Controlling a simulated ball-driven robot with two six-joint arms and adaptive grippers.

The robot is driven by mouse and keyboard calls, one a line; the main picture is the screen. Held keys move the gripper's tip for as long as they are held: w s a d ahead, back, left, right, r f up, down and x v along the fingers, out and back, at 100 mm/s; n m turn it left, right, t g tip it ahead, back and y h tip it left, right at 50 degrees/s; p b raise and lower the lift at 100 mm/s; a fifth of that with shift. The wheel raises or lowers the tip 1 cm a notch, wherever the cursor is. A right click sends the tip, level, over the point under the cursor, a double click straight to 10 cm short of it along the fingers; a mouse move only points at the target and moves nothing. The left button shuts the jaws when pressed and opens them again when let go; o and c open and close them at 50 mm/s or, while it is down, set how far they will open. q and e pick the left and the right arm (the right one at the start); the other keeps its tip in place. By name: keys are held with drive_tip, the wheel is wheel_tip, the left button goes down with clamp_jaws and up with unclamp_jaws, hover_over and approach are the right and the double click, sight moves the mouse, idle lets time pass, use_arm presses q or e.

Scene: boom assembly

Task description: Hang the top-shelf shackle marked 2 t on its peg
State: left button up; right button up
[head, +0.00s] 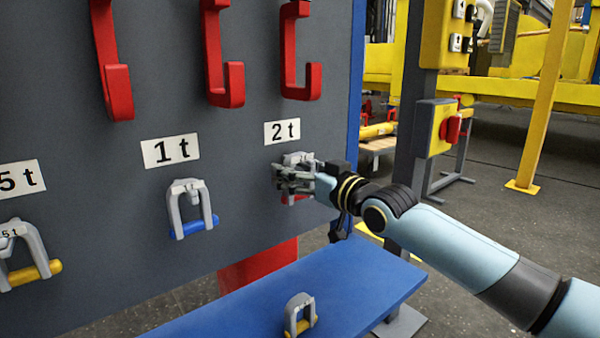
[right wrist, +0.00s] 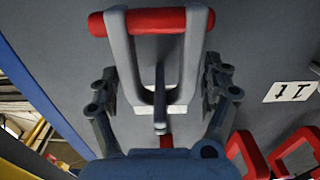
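A grey shackle with a red pin (right wrist: 160,20) is at the 2 t place on the dark board, below the 2 t label (head: 282,132). In the head view its red pin (head: 294,199) shows under my right gripper (head: 295,176). A grey peg (right wrist: 160,108) shows between the legs and appears to pass through the bow; the gripper body hides part of that spot. My left gripper is not in view.
A blue-pin shackle (head: 191,208) hangs under the 1 t label (head: 170,150). A yellow-pin shackle (head: 25,255) hangs at far left. Another yellow-pin shackle (head: 300,315) stands on the blue shelf (head: 375,285). Red hooks (head: 300,50) hang above. The board's blue edge is just right of my gripper.

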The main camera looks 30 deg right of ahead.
drive_tip(key=shift+o, duration=1.1)
drive_tip(key=shift+s+f, duration=0.1)
drive_tip(key=shift+f, duration=0.1)
drive_tip(key=s, duration=0.7)
drive_tip(key=shift+s+d, duration=0.15)
drive_tip(key=shift+d, duration=0.15)
drive_tip(key=shift+r, duration=0.1)
